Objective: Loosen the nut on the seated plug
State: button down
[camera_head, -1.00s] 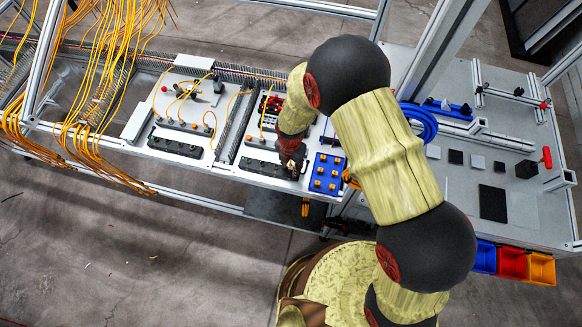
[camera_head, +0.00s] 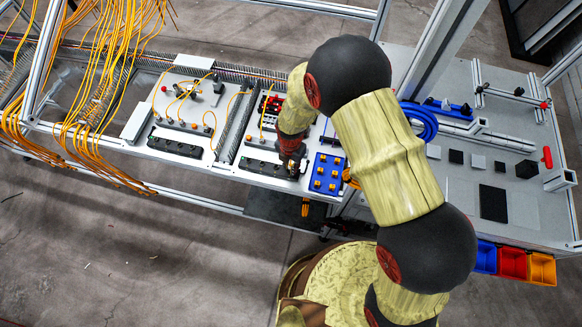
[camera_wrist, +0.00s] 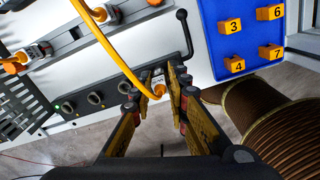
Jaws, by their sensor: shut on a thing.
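The seated plug (camera_wrist: 158,90) is the orange end of a yellow cable (camera_wrist: 100,38) in the wrist view. It sits at the end of a dark socket strip (camera_wrist: 95,97). My gripper (camera_wrist: 157,82) has its two fingers on either side of the plug, shut on its nut. The fingers hide most of the nut. In the head view my gripper (camera_head: 292,168) is over the right end of the front dark strip (camera_head: 262,168), and the plug is too small to make out there.
A blue board (camera_head: 326,175) with numbered orange blocks stands just right of my gripper. A black-knobbed lever (camera_wrist: 183,32) rises close by in the wrist view. Other sockets with orange plugs (camera_wrist: 15,64) lie to the left. Yellow cables (camera_head: 100,60) hang at the far left.

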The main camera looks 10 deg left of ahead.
jog(key=n, duration=0.3)
jog(key=shift+f+b, duration=0.15)
jog(key=shift+b, duration=0.2)
jog(key=n, duration=0.4)
jog(key=shift+s, duration=0.1)
jog(key=c, duration=1.8)
grip_release()
jog(key=shift+c, duration=0.2)
jog(key=shift+o, duration=0.4)
jog(key=shift+r+p, duration=1.8)
jog(key=shift+r, duration=1.8)
